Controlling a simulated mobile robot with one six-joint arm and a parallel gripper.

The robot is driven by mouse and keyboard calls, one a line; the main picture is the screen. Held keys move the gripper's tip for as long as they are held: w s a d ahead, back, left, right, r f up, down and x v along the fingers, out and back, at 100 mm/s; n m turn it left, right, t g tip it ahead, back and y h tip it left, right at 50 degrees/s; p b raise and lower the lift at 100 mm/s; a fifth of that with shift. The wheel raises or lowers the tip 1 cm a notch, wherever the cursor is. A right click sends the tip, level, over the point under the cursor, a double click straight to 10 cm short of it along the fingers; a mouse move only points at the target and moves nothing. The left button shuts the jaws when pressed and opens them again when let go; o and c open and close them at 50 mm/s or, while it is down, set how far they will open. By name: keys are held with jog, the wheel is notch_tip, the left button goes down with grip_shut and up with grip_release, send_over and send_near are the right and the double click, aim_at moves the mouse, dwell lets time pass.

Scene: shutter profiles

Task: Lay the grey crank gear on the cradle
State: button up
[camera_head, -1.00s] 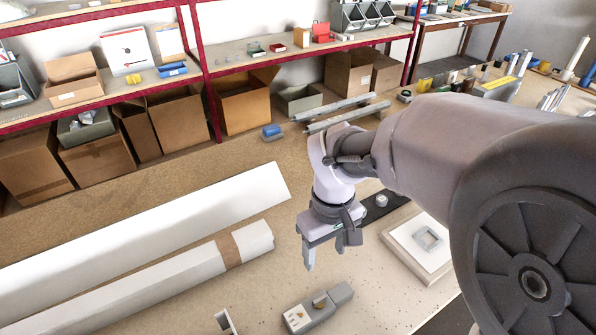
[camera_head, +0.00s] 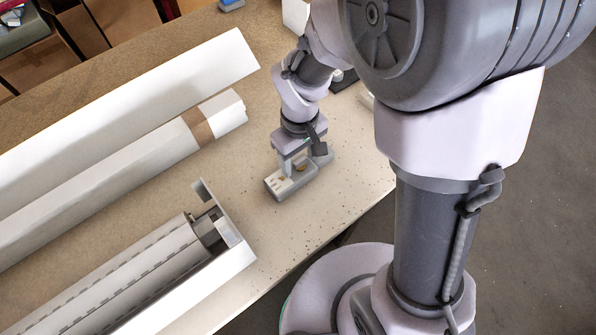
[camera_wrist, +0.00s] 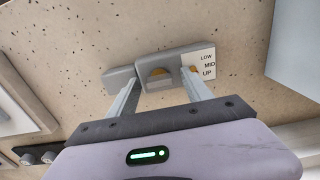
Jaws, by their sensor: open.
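A grey block with a brass-coloured part in it, which looks like the crank gear (camera_head: 300,183), lies on the bench near its front edge. In the wrist view this gear (camera_wrist: 147,66) has a white plate at its right end marked LOW, MID and UP. My gripper (camera_head: 293,164) is open and low over the gear. I cannot identify the cradle with certainty.
A framed pale board (camera_wrist: 22,100) lies to the left in the wrist view. Long white profiles (camera_head: 120,165) lie on the bench to the left. An open shutter box with a roller (camera_head: 140,270) lies at the front left. Speckled bench is clear around the gear.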

grip_shut()
dwell(1.4)
